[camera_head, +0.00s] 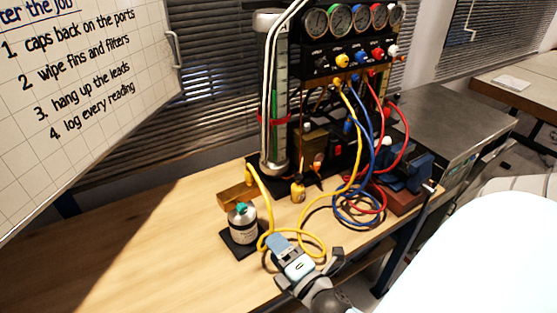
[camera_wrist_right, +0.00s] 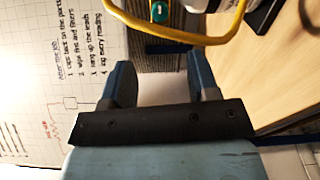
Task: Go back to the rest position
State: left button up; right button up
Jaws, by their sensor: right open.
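My right gripper (camera_head: 306,250) is over the front part of the wooden bench, at the lower middle of the head view. Its two fingers are apart with nothing between them; the gap also shows in the right wrist view (camera_wrist_right: 161,80). A white canister with a green top (camera_head: 243,224) stands on a dark pad just left of and behind the gripper. A yellow hose (camera_head: 268,205) loops close to the gripper, and it crosses the top of the right wrist view (camera_wrist_right: 205,38). My left gripper is not in view.
The gauge rig (camera_head: 345,60) with several gauges and coloured hoses stands at the back of the bench (camera_head: 130,262). A brass block (camera_head: 237,195) and a small yellow bottle (camera_head: 298,188) are nearby. A whiteboard (camera_head: 85,85) hangs at left. The bench's left part is clear.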

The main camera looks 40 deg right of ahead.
dwell(0.5)
jog(key=s+a+f+m+g+y+p, duration=0.4)
jog(key=a+f+m+p, duration=0.5)
jog(key=m, duration=0.5)
jog(key=f+g+y, duration=0.1)
jog(key=g, duration=0.1)
jog(key=shift+a+f+m+g+y, duration=0.3)
jog(key=shift+a+m+g+y, duration=0.1)
